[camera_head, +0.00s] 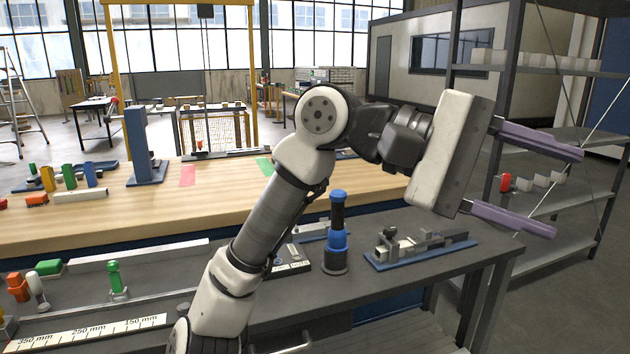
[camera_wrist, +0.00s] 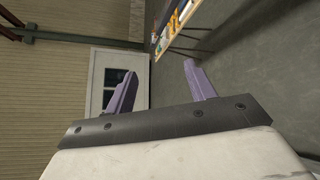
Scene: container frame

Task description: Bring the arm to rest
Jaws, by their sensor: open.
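My arm rises from the lower left of the head view and bends at an elbow above the wooden bench. My gripper (camera_head: 568,194) is at the right, in front of the grey shelf rack, with its two purple fingers spread apart and nothing between them. In the wrist view my gripper (camera_wrist: 158,78) also shows open and empty, with a wall and a door beyond the fingers. I cannot tell from these frames how near the fingers are to the rack.
A grey shelf rack (camera_head: 590,142) stands at the right. A dark bench (camera_head: 400,290) carries a blue and black cylinder (camera_head: 337,240) and a vise-like fixture (camera_head: 422,248). Behind it, a wooden bench (camera_head: 225,205) holds several coloured blocks at left.

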